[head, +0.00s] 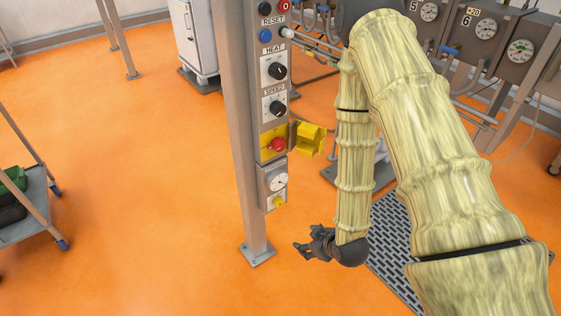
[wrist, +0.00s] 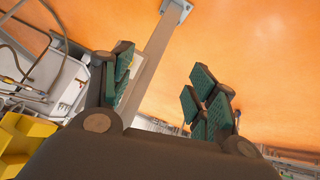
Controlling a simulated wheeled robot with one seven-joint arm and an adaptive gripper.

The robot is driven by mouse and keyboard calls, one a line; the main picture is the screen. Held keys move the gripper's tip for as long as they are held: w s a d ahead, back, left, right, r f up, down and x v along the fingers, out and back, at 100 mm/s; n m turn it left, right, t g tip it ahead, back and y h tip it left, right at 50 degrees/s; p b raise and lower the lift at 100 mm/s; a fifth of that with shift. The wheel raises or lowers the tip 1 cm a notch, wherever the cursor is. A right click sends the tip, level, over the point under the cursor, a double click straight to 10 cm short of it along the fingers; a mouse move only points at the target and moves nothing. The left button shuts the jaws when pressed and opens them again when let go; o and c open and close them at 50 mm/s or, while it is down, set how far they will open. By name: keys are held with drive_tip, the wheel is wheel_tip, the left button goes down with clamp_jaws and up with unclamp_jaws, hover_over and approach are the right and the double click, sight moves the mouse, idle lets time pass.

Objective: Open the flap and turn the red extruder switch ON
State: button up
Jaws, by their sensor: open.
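The red extruder switch (head: 277,145) sits on a yellow plate on the control post, below the speed knob, and is exposed in the head view. The yellow flap (head: 309,139) stands swung out to the right of it. My gripper (head: 304,250) is below and to the right of the switch, apart from the post, pointing left. In the wrist view its two green-padded fingers (wrist: 160,85) are spread with nothing between them. A yellow part shows at the lower left of the wrist view; I cannot tell whether it is the flap.
The grey post (head: 246,140) carries the heat knob (head: 277,71), speed knob (head: 277,108), a small gauge (head: 278,182) and a yellow knob (head: 278,203). A cart (head: 30,212) stands at the far left.

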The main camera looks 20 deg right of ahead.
drive_tip(key=w+d+r+n+t+y+b, duration=0.1)
drive_tip(key=w+r+n+t+y+b, duration=0.1)
drive_tip(key=w+r+n+t+b, duration=0.65)
drive_tip(key=y, duration=0.2)
approach(281, 147)
drive_tip(key=shift+n+t, duration=0.25)
drive_tip(key=shift+t, duration=0.1)
drive_tip(key=x, duration=0.6)
drive_tip(key=b+x, duration=0.1)
drive_tip(key=x, duration=0.2)
drive_tip(key=shift+w+a+f, duration=0.1)
drive_tip(key=shift+w+f, duration=0.05)
drive_tip(key=shift+f, duration=0.15)
drive_tip(key=c, duration=1)
